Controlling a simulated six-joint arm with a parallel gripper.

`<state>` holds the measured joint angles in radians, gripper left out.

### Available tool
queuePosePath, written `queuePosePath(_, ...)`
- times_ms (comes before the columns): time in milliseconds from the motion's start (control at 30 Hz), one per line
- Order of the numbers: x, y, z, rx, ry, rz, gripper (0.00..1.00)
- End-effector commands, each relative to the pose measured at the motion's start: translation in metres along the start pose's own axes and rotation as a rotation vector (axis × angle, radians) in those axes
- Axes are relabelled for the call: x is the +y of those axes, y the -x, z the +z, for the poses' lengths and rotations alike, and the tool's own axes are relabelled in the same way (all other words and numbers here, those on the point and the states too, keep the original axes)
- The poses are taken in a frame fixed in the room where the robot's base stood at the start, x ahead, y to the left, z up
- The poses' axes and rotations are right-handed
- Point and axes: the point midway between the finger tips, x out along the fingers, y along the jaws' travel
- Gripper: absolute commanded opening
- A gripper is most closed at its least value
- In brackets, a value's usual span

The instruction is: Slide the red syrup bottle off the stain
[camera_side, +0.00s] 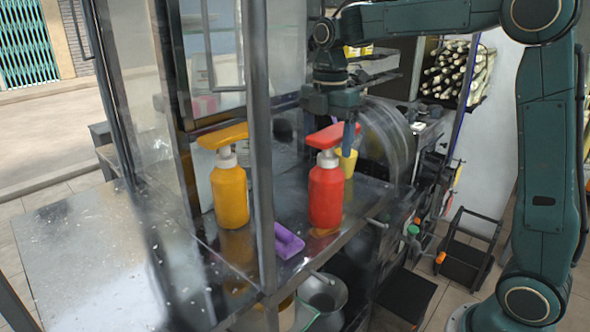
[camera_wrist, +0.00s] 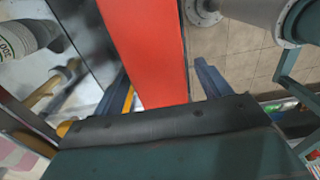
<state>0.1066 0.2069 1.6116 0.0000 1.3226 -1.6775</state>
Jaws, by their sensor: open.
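The red syrup bottle (camera_side: 326,197) with a red pump top stands upright on the metal counter (camera_side: 190,270). An orange-brown stain (camera_side: 323,232) shows at the foot of the bottle; how far it runs beneath is hidden. My gripper (camera_side: 329,140) points down at the pump top, its blue fingers apart. In the wrist view, the red pump top (camera_wrist: 150,50) lies between the two blue fingers of my gripper (camera_wrist: 163,72), with a gap on the right side; contact on the left cannot be told.
A yellow-orange pump bottle (camera_side: 230,192) stands left of the red one, behind a dark frame post (camera_side: 262,150). A purple block (camera_side: 288,241) lies between them near the front edge.

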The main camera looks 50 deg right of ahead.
Motion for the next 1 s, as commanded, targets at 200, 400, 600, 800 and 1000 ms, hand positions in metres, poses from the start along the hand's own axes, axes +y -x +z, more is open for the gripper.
queuePosePath(200,0.0,-0.0005,0.0,0.0,0.0,0.0,0.76)
queuePosePath(400,0.0,-0.0003,0.0,0.0,0.0,0.0,0.45)
queuePosePath(600,0.0,-0.0002,0.0,0.0,0.0,0.0,0.06)
queuePosePath(800,0.0002,-0.0001,0.0,0.0,0.0,0.0,0.0)
queuePosePath(1000,0.0039,-0.0002,0.0,0.0,0.0,0.0,0.0)
